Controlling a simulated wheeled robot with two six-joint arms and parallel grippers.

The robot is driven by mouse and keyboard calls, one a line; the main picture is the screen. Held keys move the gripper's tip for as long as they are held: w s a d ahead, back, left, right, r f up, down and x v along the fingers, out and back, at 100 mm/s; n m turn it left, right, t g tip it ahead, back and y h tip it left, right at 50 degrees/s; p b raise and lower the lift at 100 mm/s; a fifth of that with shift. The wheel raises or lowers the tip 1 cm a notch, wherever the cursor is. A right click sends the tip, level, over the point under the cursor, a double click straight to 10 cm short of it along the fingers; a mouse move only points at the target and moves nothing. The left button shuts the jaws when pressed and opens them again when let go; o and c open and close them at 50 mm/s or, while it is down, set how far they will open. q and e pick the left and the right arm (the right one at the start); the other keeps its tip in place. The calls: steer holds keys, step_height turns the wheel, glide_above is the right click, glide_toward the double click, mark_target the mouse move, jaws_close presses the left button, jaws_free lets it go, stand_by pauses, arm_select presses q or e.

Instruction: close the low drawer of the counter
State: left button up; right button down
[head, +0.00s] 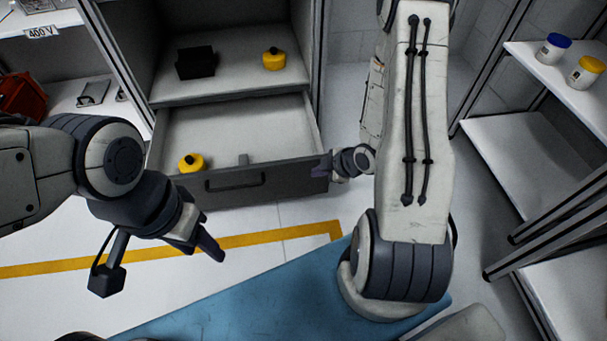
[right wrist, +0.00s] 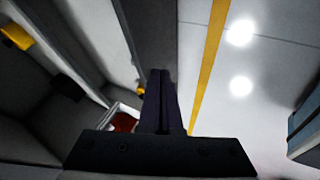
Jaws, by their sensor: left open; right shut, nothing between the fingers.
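The low drawer (head: 270,184) of the counter stands pulled out, with a dark front and a dark bar handle (head: 235,182). My left gripper (head: 208,246) is open and empty, left of and nearer than the drawer.
A shelf (head: 225,85) above the drawer holds a black block (head: 196,62) and a yellow round object (head: 273,59). Shelving (head: 510,150) with two jars stands at the right. A red bin (head: 22,95) is at the left. A blue surface (head: 250,300) lies in front; the floor by the drawer is clear.

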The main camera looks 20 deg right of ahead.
steer(key=b, duration=0.5)
glide_toward(293, 168)
step_height(293, 168, down, 4)
steer(key=s+a, duration=0.2)
steer(key=w, duration=0.3)
steer(key=w+b, duration=0.1)
steer(key=shift+w+d, duration=0.25)
steer(key=shift+d, duration=0.15)
steer(key=shift+w, duration=0.1)
